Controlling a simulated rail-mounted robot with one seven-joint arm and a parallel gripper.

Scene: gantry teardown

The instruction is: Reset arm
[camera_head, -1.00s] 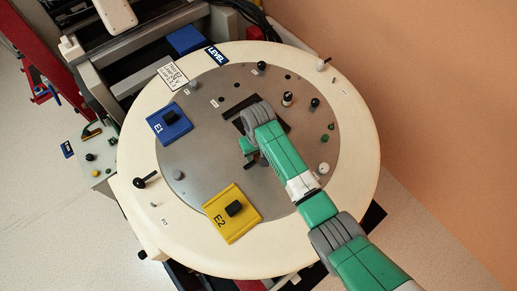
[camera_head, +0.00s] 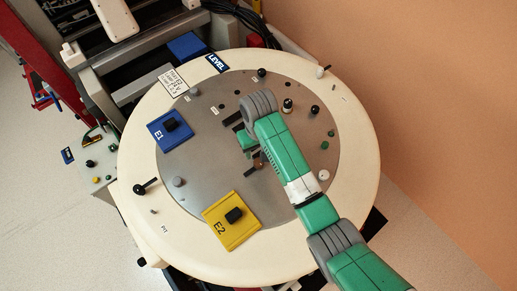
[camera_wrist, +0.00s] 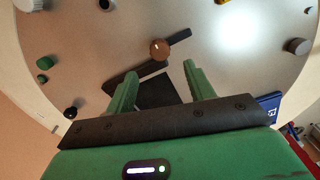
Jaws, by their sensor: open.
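My green and grey arm reaches over a round cream table (camera_head: 345,190) with a grey metal centre plate (camera_head: 215,180). My gripper (camera_wrist: 158,85) shows in the wrist view with its two green fingers apart and nothing between them. Beyond the fingertips lie a brown round knob (camera_wrist: 160,49) and dark bars beside a dark opening (camera_wrist: 157,92) in the plate. In the head view my wrist hides part of this area. The gripper's height above the plate is hard to tell.
A blue E1 block (camera_head: 168,131) and a yellow E2 block (camera_head: 231,221), each with a black knob, lie on the left side. Several small pegs, including a white one (camera_head: 323,175), stand to the right of my arm. A black-knobbed lever (camera_head: 146,187) is at the left rim.

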